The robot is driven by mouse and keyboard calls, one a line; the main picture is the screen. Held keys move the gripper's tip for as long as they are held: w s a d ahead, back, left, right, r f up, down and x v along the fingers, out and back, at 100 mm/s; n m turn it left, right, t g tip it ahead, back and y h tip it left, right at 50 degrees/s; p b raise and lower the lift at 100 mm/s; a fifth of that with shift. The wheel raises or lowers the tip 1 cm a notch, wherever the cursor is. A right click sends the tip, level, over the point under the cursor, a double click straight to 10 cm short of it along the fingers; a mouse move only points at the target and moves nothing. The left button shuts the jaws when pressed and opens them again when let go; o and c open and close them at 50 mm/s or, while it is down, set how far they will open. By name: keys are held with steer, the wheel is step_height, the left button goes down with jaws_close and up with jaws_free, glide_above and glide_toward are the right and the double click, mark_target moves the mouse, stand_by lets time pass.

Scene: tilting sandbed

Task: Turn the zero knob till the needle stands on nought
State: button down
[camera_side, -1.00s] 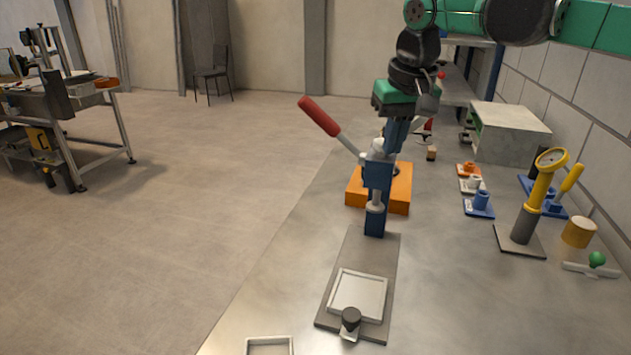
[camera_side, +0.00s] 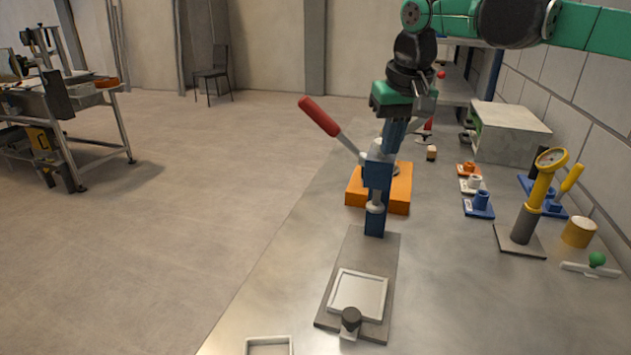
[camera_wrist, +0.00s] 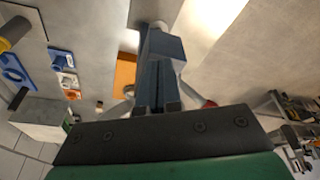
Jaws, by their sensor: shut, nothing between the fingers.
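A round dial gauge (camera_side: 551,159) with a pale face sits at the top of a yellow post on a dark square base at the right of the bench. Its needle and marks are too small to read, and I cannot pick out a zero knob for certain. The lower part of the yellow post (camera_wrist: 14,31) seems to show at the top left of the wrist view. My gripper (camera_wrist: 157,100) is shut and empty, over the blue column of a lever press. In the side view it is left of the gauge and well apart from it.
The lever press (camera_side: 377,190) has a red-tipped handle (camera_side: 319,116) sticking up left. Small blue, white and orange fixtures (camera_side: 475,185) stand between press and gauge. A yellow cylinder (camera_side: 579,232) and green ball (camera_side: 597,259) are near the gauge. A framed plate (camera_side: 336,275) lies in front.

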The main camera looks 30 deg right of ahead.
steer(key=shift+w, duration=0.15)
stand_by(0.3)
steer(key=shift+s+a+r, duration=0.1)
steer(key=shift+s+a, duration=0.05)
steer(key=shift+s, duration=0.25)
step_height(320, 180, up, 6)
steer(key=shift+f, duration=0.1)
stand_by(0.3)
steer(key=s+d+f+n+t, duration=0.2)
steer(key=s+f+n+t, duration=0.1)
steer(key=s+f, duration=0.8)
step_height(320, 180, down, 4)
steer(key=shift+s+d+f+t+y, duration=0.1)
steer(key=shift+s+d+t+y, duration=0.25)
steer(key=shift+t, duration=0.35)
